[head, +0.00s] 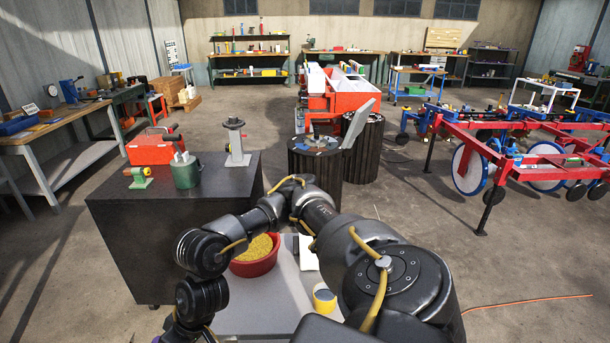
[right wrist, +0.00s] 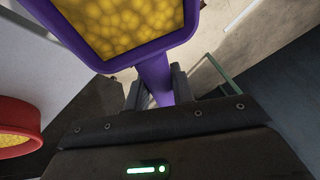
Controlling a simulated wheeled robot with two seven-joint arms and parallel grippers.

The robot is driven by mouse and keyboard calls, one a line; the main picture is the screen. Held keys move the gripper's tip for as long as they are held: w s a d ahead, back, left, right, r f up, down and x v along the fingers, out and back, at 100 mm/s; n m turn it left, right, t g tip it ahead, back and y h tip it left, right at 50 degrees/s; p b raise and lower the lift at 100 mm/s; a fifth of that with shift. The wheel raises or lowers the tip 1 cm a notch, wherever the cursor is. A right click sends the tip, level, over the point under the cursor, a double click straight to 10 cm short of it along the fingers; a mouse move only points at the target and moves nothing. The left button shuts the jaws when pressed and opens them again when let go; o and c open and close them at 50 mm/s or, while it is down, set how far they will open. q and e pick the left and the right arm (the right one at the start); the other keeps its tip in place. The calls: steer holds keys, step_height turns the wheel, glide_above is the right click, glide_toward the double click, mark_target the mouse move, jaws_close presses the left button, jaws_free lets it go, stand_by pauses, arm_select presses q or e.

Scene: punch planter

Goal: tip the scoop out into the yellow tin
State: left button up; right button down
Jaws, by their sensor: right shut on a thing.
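My right gripper (right wrist: 157,88) is shut on the handle of a purple scoop (right wrist: 154,68) in the right wrist view. The scoop is full of yellow grains (right wrist: 125,22). A red bowl (right wrist: 20,112) with yellow grains is at the left edge of that view, apart from the scoop. In the head view the red bowl (head: 256,267) stands on a light grey surface, partly behind my right arm. The yellow tin (head: 325,300) stands right of the bowl, close to my arm; its inside is hard to make out. My left gripper is out of view.
A white item (head: 308,252) lies between bowl and tin. A dark cabinet (head: 130,225) at the left bears a red toolbox (head: 152,148), a green pot (head: 186,170) and a metal stand (head: 236,145). Ribbed dark bins (head: 362,150) stand beyond my arm.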

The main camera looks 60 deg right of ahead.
steer(key=shift+d, duration=0.15)
steer(key=w+d+r+n+g+y+p, duration=0.1)
steer(key=w+d+n+p, duration=0.1)
steer(key=w+d+p, duration=0.3)
steer(key=w+d+n+p, duration=0.1)
steer(key=d+n+p, duration=0.15)
steer(key=d, duration=0.45)
steer(key=w+d+r+n+g+y+p, duration=0.1)
steer(key=w+d+p, duration=0.1)
steer(key=d+p, duration=0.25)
steer(key=s+d+f+n+g+p, duration=0.2)
steer(key=s+d+n+p, duration=0.3)
steer(key=s+d, duration=0.9)
steer(key=d+p, duration=0.1)
steer(key=p, duration=0.2)
steer(key=shift+s+f+g, duration=0.2)
steer(key=shift+f+g, duration=0.1)
steer(key=shift+f, duration=0.1)
